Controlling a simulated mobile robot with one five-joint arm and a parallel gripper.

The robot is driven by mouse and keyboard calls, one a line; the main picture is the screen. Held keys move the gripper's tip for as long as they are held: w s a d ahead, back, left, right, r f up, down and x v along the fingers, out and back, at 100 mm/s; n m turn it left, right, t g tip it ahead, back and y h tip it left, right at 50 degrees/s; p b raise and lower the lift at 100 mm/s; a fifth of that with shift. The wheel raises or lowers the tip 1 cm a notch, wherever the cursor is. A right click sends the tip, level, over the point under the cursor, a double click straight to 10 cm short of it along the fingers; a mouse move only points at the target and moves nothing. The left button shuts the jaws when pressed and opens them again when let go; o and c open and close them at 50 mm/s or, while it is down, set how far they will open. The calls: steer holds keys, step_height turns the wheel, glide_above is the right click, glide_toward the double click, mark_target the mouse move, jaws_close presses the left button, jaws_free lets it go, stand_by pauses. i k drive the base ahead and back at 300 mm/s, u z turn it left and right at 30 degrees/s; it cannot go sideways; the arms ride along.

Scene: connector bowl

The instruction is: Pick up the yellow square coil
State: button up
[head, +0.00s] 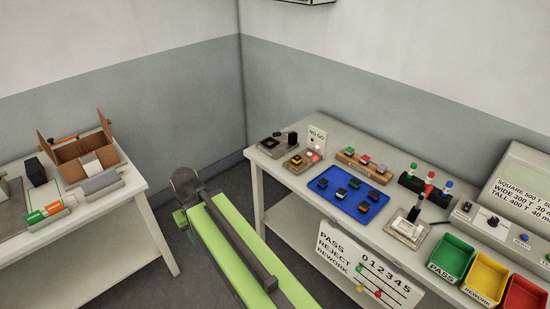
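Several small dark coils with coloured tops, such as one coil (341,193), lie in the blue tray (333,207) on the right-hand bench. They are too small for me to tell which one is the yellow square coil. More small blocks with green, red and orange tones sit on a wooden rack (347,160) behind the tray. My green and dark arm links reach up from the bottom middle, left of the bench. No fingers of my gripper can be made out, and no coil shows in its hold.
A NO GO fixture (317,138) stands at the bench's back left. A grey fixture with a lever (409,229) stands right of the tray. Green (451,257), yellow (486,277) and red bins line the right front. Another table (140,182) with an open cardboard box (82,155) is at left.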

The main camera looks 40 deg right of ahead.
mark_target(297, 160)
steer(key=u, duration=0.1)
steer(key=i, duration=1.65)
steer(key=z, duration=0.4)
steer(key=k, duration=0.85)
steer(key=z, duration=0.2)
steer(key=i, duration=0.9)
steer(key=u, duration=0.1)
